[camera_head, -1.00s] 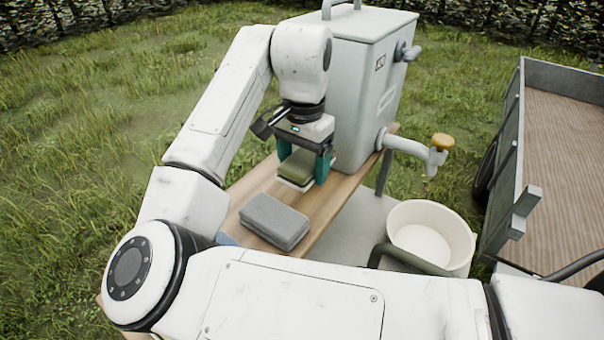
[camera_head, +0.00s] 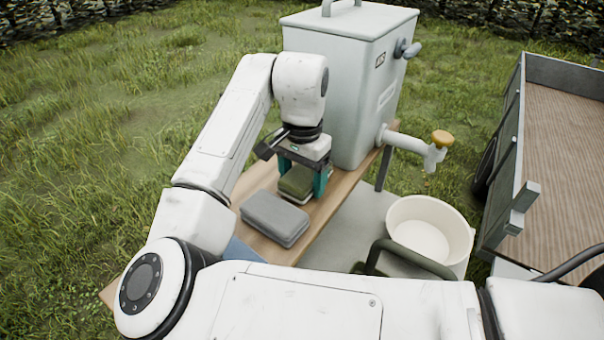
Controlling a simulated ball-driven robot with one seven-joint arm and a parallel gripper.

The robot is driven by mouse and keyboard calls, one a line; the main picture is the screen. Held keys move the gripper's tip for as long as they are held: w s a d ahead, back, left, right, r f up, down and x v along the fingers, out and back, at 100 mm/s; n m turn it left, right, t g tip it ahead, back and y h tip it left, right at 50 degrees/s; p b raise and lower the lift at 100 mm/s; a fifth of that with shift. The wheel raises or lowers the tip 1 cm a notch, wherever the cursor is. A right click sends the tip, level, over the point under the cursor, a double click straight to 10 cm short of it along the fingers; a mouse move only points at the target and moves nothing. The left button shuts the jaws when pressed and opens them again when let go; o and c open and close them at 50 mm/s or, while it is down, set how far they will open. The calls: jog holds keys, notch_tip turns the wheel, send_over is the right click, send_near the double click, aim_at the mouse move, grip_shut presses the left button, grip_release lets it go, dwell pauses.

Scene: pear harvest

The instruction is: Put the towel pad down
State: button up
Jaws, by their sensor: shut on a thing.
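A green pad (camera_head: 296,180), which looks like the towel pad, is between the teal fingers of my gripper (camera_head: 302,184). My gripper is shut on it, pointing down, low over the wooden bench (camera_head: 328,208). A thin pale edge shows under the pad; I cannot tell whether the pad touches what is beneath it. A grey folded block (camera_head: 274,217) lies flat on the bench just nearer than the pad.
A grey tank (camera_head: 345,95) with a tap (camera_head: 432,155) stands behind my gripper on the bench. A white basin (camera_head: 428,230) is below the tap. A blue cloth (camera_head: 241,252) lies at the bench's near end. A wooden-floored cart (camera_head: 565,150) stands right.

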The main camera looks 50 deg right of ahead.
aim_at(302, 174)
jog(key=o, duration=1)
jog(key=shift+r, duration=0.1)
notch_tip(302, 174, up, 13)
jog(key=shift+r+b, duration=0.1)
jog(key=shift+b, duration=0.4)
